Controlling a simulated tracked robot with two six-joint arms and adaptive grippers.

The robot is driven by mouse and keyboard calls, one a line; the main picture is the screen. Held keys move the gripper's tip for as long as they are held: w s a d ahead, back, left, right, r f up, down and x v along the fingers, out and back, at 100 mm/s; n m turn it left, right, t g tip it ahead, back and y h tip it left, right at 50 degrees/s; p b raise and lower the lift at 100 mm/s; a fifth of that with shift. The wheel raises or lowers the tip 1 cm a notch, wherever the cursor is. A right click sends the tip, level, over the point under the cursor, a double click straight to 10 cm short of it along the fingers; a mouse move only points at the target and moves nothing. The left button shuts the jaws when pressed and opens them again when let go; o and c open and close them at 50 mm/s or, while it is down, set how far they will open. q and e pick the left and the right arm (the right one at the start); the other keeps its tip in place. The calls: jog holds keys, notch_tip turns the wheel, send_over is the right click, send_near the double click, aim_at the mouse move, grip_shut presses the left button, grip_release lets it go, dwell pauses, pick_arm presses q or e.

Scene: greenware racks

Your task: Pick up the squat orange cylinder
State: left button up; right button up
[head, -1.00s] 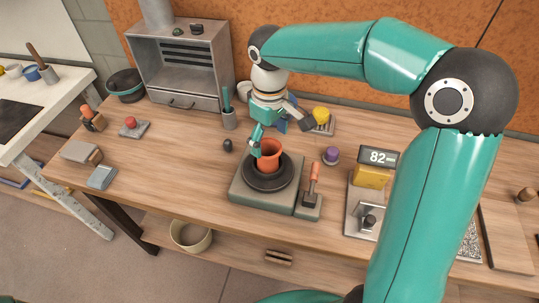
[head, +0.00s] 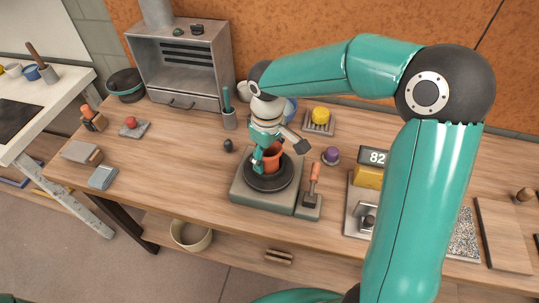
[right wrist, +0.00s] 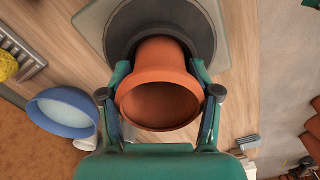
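The squat orange vessel (head: 273,156), hollow with a wide rim, stands upright on the dark round wheel (head: 283,180) of a grey-green base. In the right wrist view the orange vessel (right wrist: 158,102) shows its open mouth towards the camera. My right gripper (head: 265,160) is lowered over it, with one finger on each side. In the right wrist view the fingers of the gripper (right wrist: 160,75) are spread wide; they lie close to the wall, and I cannot tell if they touch it. My left gripper is not in view.
An orange-handled tool (head: 314,178) stands right of the wheel. A blue bowl (right wrist: 66,112) and a yellow ball on a rack (head: 320,114) lie behind. A purple object (head: 331,154) and a scale reading 82 (head: 376,157) are to the right.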

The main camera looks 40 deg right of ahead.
jog(key=c, duration=0.6)
jog(key=shift+r, duration=0.15)
